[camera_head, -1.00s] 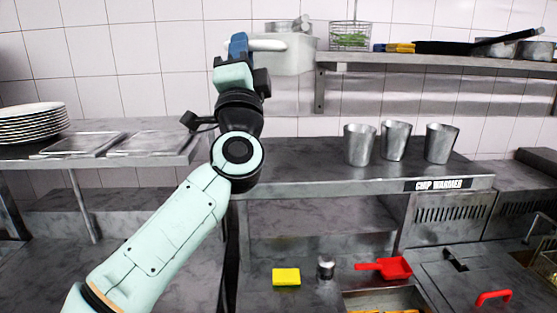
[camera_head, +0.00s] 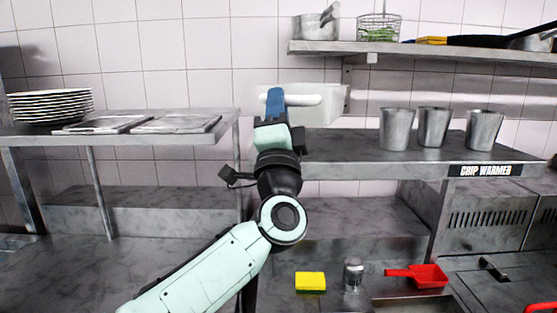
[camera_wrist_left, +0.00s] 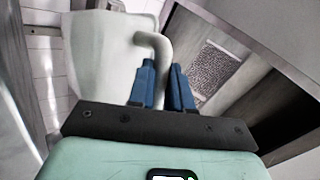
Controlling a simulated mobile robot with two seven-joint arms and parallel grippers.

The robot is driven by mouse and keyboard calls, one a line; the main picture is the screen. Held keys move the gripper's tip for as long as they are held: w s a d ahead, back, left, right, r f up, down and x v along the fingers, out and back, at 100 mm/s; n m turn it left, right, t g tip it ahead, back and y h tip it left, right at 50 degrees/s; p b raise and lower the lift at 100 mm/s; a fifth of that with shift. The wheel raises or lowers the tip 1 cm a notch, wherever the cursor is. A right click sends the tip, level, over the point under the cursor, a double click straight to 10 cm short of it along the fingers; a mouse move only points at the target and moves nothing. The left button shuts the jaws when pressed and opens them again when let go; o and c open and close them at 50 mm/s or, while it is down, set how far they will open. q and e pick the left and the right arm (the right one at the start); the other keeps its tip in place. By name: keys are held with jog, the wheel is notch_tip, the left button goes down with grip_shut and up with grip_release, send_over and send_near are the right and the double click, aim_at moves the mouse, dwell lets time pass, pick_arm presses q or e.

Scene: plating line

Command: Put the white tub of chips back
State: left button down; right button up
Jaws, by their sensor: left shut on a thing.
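The white tub (camera_head: 330,106) is in front of the tiled wall, below the upper shelf and left of the metal cups. My left gripper (camera_head: 275,101) is shut on its white handle (camera_head: 303,99). In the left wrist view the tub (camera_wrist_left: 98,50) is at the upper left, and the blue fingers of my left gripper (camera_wrist_left: 165,88) close around the curved handle (camera_wrist_left: 158,47). The tub looks about upright in the head view. I cannot tell whether its base touches the chip warmer shelf (camera_head: 345,152). Its contents are hidden. My right gripper is not in view.
Several metal cups, such as one (camera_head: 396,129), stand on the warmer shelf right of the tub. The upper shelf (camera_head: 400,50) holds a pot (camera_head: 310,28) and a wire basket (camera_head: 378,27). Plates (camera_head: 50,105) stand at left. The warmer shelf's front left part looks clear.

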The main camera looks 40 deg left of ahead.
pick_arm(q)
jog(key=shift+s+f+b, duration=0.15)
jog(key=shift+f+b, duration=0.95)
jog(key=shift+f, duration=1.7)
jog(key=c, duration=1.3)
grip_release()
jog(key=b+v, duration=0.3)
jog(key=v, duration=0.9)
